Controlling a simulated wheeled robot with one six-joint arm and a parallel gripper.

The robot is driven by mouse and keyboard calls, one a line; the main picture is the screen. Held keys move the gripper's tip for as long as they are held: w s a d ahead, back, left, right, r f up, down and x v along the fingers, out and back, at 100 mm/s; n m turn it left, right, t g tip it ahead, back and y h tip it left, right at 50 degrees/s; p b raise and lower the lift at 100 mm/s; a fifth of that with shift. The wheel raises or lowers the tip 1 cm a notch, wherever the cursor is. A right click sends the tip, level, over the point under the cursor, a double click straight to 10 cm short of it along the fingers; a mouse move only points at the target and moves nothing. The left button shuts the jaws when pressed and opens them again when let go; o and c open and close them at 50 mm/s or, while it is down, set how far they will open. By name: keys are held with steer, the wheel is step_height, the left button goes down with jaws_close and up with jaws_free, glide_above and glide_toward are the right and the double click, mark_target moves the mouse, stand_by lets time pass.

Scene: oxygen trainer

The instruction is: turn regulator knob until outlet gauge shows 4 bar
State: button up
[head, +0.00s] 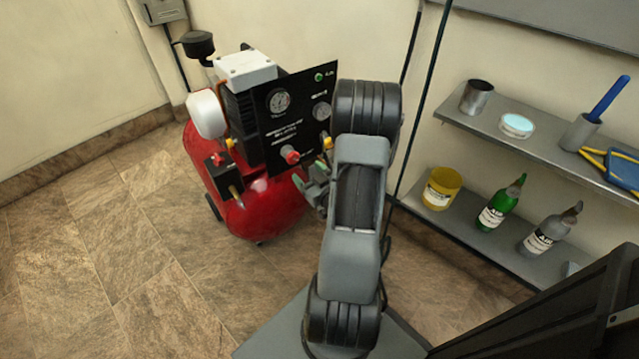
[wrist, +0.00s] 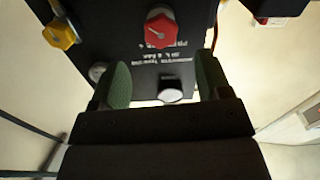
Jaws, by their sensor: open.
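The red regulator knob (head: 290,154) sits low on the black panel (head: 300,75) of the red compressor. In the wrist view the knob (wrist: 162,28) is at top centre, with a white pointer mark. Two round gauges, one at left (head: 278,101) and one at right (head: 321,110), sit above the knobs; their readings are too small to tell, and I cannot tell which is the outlet gauge. My gripper (wrist: 163,78) is open, its green-padded fingers apart, with the knob beyond the tips and not between them. In the head view my gripper (head: 318,182) is just right of and below the knob.
A yellow knob (head: 327,142) sits right of the red one; it also shows in the wrist view (wrist: 61,35). The red tank (head: 262,208) stands below the panel. Shelves at right hold a yellow tub (head: 441,188), bottles and cups. The floor at left is clear.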

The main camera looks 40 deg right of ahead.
steer(key=s+p, duration=0.5)
steer(key=s, duration=0.1)
steer(key=shift+a, duration=0.45)
